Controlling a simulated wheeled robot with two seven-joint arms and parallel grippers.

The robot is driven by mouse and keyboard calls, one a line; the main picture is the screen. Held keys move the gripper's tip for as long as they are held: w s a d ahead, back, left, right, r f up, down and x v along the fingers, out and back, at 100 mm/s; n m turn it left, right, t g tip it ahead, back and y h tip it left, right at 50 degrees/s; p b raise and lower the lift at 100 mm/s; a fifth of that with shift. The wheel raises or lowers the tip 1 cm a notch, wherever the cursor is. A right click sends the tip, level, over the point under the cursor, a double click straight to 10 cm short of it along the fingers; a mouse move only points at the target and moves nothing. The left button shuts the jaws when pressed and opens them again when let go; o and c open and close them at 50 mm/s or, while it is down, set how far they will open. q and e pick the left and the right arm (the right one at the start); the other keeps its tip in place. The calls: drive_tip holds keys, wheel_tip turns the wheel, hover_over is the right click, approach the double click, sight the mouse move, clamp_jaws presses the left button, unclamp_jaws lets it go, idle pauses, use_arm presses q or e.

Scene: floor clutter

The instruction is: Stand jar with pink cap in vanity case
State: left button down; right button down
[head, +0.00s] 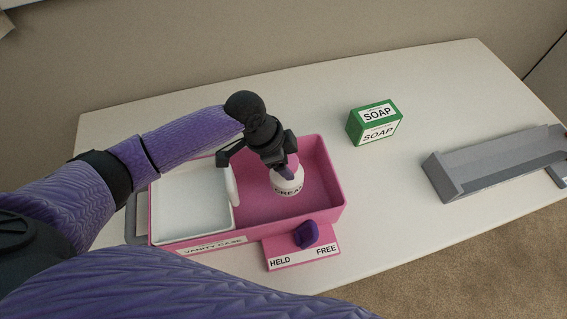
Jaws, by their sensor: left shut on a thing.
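The white jar (287,186), with lettering that looks like "CREAM", is inside the pink vanity case (328,167), in its open right-hand part. It looks roughly upright. Its pink cap (293,162) is mostly hidden by my left gripper (285,170), which comes down from above and is shut on the jar at the cap. I cannot tell whether the jar's base touches the case floor. My right gripper is not in view.
A white tray (190,203) fills the case's left part. A pink plate (300,255) reading "HELD" and "FREE", with a purple knob (306,235), sits at the case's front. A green soap box (374,123) and a grey trough (500,163) stand to the right, with clear table between.

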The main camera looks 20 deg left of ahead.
use_arm(q)
drive_tip(key=shift+f, duration=0.65)
drive_tip(key=shift+r, duration=0.1)
drive_tip(key=shift+f, duration=0.6)
unclamp_jaws()
drive_tip(key=p+v, duration=0.3)
drive_tip(key=v, duration=1)
drive_tip(key=shift+r+p, duration=0.15)
drive_tip(key=shift+p, duration=0.25)
drive_tip(key=shift+d, duration=0.1)
